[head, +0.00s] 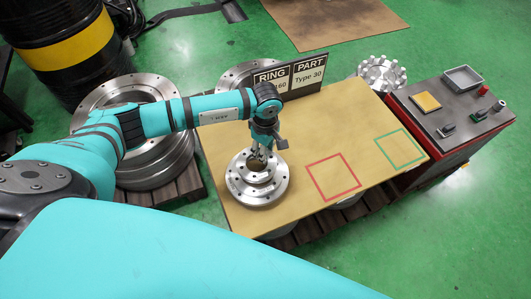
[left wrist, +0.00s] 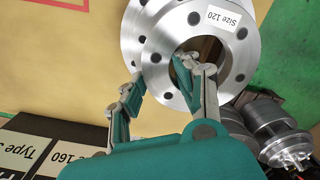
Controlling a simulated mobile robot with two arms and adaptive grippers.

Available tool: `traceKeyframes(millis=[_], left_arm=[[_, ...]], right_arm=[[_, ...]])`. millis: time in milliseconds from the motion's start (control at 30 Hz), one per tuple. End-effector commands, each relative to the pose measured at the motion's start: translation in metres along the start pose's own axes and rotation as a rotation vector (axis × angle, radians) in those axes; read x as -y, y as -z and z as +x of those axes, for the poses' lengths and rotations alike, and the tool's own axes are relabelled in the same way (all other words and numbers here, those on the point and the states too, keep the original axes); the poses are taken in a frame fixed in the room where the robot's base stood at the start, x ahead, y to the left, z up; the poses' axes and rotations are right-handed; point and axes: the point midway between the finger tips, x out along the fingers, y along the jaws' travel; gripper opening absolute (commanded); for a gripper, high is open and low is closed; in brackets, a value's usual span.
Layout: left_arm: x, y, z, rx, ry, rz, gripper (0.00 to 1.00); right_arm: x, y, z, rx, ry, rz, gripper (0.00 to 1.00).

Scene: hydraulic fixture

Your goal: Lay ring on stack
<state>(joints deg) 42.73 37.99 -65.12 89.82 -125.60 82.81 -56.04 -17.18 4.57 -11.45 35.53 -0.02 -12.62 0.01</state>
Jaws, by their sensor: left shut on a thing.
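My left gripper (head: 260,153) points down at the stack on the tan board and is shut on the upper steel ring (head: 245,177). In the left wrist view the gripper (left wrist: 160,70) has one finger at the ring's outer side and one in its central hole. This ring (left wrist: 162,24) has bolt holes and a "Size 120" label. Below it is a wider steel flange (head: 260,198), also flat on the board; its rim (left wrist: 131,45) shows in the left wrist view. I cannot tell whether ring and flange touch. My right gripper is not in view.
The tan board (head: 300,132) has a red square (head: 333,177) and a green square (head: 399,148), both empty. A black RING/PART sign (head: 290,78) stands at its back edge. Large steel rings (head: 150,165) lie left. A red cabinet (head: 440,118) with a grey tray stands right.

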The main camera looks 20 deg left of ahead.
Motion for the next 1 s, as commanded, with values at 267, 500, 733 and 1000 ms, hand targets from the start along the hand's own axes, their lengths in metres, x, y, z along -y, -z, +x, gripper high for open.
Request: traceKeyframes(millis=[267,500,733,1000], left_arm=[[0.000,-0.001,0.024,0.000,0.000,0.001,0.00],[0.001,-0.001,0.026,0.000,0.001,0.001,0.00],[0.001,-0.001,0.033,0.000,0.001,0.000,0.00],[0.001,-0.001,0.036,0.000,0.002,0.000,0.44]], right_arm=[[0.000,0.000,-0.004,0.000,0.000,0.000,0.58],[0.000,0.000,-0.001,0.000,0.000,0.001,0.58],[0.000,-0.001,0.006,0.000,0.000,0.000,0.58],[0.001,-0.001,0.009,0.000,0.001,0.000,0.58]])
